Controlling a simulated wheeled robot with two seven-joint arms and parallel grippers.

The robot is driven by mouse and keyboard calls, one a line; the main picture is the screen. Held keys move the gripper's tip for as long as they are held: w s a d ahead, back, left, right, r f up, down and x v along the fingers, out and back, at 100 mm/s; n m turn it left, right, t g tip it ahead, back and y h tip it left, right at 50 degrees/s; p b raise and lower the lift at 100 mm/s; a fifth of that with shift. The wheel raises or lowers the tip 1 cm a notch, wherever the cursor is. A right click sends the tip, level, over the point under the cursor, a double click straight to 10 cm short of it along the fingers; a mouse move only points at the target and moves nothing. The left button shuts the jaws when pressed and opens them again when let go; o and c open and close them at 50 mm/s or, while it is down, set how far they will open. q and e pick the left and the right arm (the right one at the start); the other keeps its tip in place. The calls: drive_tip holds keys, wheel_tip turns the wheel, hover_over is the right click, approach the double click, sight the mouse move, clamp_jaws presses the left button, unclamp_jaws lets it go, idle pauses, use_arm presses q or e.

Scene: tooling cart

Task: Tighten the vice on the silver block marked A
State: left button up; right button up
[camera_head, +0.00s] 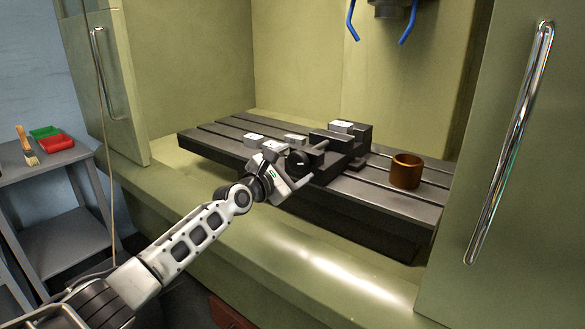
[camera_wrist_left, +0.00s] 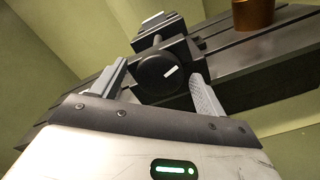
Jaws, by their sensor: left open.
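The dark vice (camera_head: 352,147) stands on the slotted machine table (camera_head: 225,127). A silver block (camera_head: 341,125) with a pale top label sits at its jaws; the letter is too small to read. In the left wrist view the labelled block (camera_wrist_left: 153,18) shows beyond the vice's round black knob (camera_wrist_left: 158,78), which has a white mark. My left gripper (camera_head: 297,178) is at the near end of the vice, by the knob (camera_head: 297,161). It is open, and in the left wrist view (camera_wrist_left: 157,92) the knob appears between its fingers. I cannot tell whether they touch it.
Several other silver blocks, one of them at the left (camera_head: 254,139), lie on the table behind my gripper. A copper-brown cup (camera_head: 406,171) stands to the right. Green machine walls and a door with a long handle (camera_head: 512,140) bound the space. Blue hoses (camera_head: 352,22) hang above.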

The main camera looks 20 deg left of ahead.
use_arm(q)
drive_tip(key=c, duration=1)
drive_tip(key=shift+o, duration=0.2)
drive_tip(key=shift+m, duration=0.3)
